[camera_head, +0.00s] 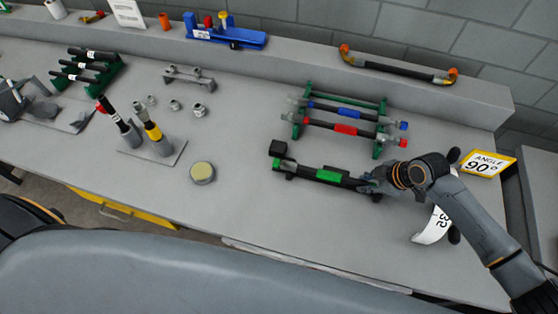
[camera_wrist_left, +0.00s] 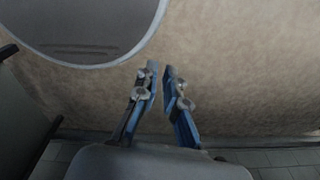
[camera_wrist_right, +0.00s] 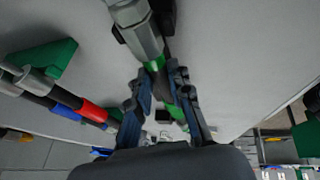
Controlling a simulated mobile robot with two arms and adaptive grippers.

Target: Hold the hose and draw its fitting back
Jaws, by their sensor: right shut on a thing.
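The hose (camera_head: 305,171) is black with a green band (camera_head: 329,176) and lies low over the bench, its left end at a small black block (camera_head: 277,148). My right gripper (camera_head: 372,182) is shut on the hose near its right end. In the right wrist view the fingers (camera_wrist_right: 157,80) close around the hose beside a grey hexagonal fitting (camera_wrist_right: 138,30) with a green ring. The gripper hides this end in the head view. My left gripper (camera_wrist_left: 157,78) is open and empty, away from the bench; it is not visible in the head view.
A green rack (camera_head: 308,96) behind holds hoses with blue and red bands.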

